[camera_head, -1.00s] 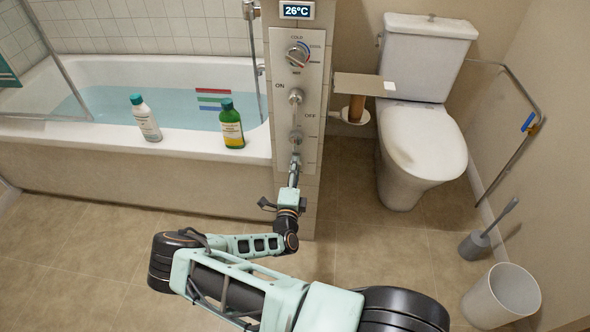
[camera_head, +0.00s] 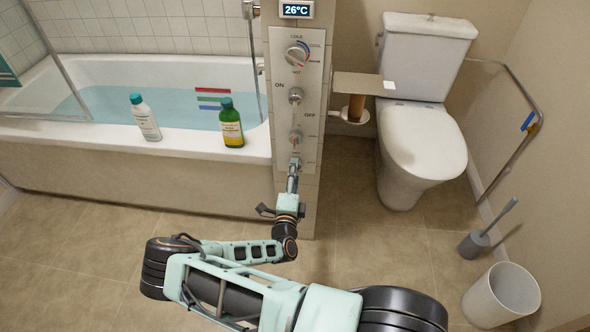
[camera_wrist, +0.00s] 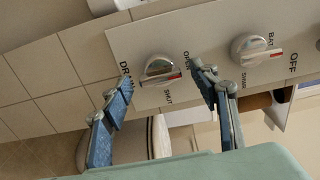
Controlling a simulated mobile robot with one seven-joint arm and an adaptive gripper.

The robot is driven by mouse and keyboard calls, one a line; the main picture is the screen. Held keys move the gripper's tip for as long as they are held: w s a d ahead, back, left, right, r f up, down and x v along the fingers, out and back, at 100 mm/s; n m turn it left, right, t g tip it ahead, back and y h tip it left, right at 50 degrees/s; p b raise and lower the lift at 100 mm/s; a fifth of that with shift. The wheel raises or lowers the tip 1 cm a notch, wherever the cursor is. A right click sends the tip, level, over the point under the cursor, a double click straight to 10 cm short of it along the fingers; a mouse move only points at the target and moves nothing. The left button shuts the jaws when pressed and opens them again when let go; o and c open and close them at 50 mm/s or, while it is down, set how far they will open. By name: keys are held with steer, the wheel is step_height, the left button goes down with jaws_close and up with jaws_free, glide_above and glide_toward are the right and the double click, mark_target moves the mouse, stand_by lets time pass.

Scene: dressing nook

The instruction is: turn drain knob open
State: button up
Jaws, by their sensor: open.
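The drain knob (camera_wrist: 160,70) is a round metal dial with a raised bar handle on the light wall panel, next to the words DRAIN, OPEN and SHUT in the wrist view. A red mark on its bar points right and slightly down, between OPEN and SHUT; I cannot tell which it is set to. My gripper (camera_wrist: 163,92) is open, with one blue-padded finger to the knob's left and below and one to its right. The fingers look apart from the knob. In the head view my gripper (camera_head: 293,172) is at the panel's lower end and mostly hides the knob.
The bath/shower knob (camera_wrist: 250,48) is close beside the right finger. Higher up are the on/off knob (camera_head: 295,96) and temperature dial (camera_head: 297,54). The filled bathtub (camera_head: 190,172) is left, with two bottles on its rim. The toilet (camera_head: 422,140) and paper holder (camera_head: 355,108) are right.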

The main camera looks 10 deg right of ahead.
steer(key=v, duration=1)
steer(key=shift+w+r, duration=0.1)
steer(key=shift+r, duration=0.05)
